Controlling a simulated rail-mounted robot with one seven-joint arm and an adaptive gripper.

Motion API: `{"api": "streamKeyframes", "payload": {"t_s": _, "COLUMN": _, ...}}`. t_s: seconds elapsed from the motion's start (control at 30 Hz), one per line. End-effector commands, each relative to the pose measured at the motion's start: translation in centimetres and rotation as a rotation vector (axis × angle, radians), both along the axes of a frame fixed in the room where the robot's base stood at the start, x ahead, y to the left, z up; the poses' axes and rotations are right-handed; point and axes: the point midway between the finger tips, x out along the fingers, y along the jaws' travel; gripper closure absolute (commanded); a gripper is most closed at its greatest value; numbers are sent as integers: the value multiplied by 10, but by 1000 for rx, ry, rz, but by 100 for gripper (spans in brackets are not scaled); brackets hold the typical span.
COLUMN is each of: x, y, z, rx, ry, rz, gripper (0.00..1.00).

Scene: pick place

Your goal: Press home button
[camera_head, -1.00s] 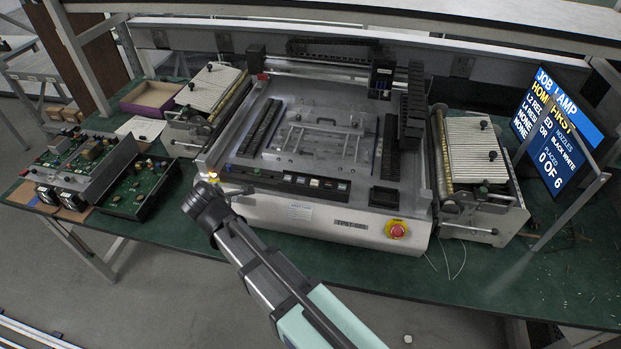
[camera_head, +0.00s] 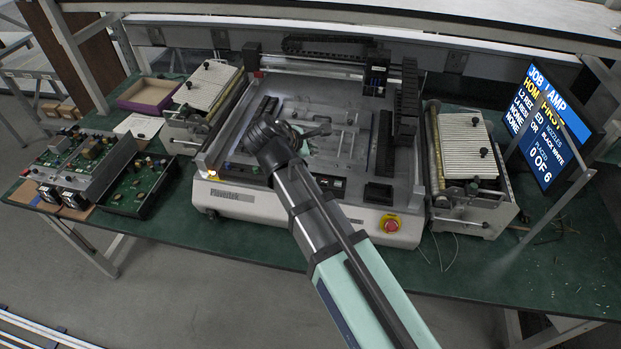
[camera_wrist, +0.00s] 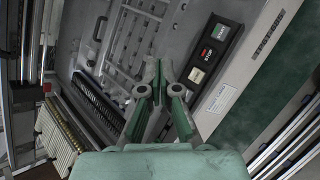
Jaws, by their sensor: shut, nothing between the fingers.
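The machine's control strip (camera_head: 326,182) runs along its front edge in the head view, partly covered by my arm. I cannot read which one is marked home. My gripper (camera_wrist: 163,80) is shut and empty, over the machine bed and to the left of the buttons in the wrist view. It also shows over the bed in the head view (camera_head: 326,131). It appears apart from the buttons.
The pick-and-place machine (camera_head: 350,220) stands on a green table (camera_head: 290,265). A red emergency stop (camera_head: 390,223) is at its front right. Feeders (camera_head: 470,150) flank it. A screen (camera_head: 545,125) stands at right, and circuit boards (camera_head: 135,185) lie at left.

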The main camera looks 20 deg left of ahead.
Motion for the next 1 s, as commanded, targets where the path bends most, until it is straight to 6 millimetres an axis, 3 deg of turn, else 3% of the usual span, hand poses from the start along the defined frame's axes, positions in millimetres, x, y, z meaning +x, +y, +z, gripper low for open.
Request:
{"api": "streamKeyframes", "payload": {"t_s": 0.47, "x": 0, "y": 1, "z": -8, "rx": 2, "ry": 0, "rz": 2, "gripper": 100}}
{"api": "streamKeyframes", "payload": {"t_s": 1.0, "x": 0, "y": 1, "z": -69, "rx": 2, "ry": 0, "rz": 2, "gripper": 100}}
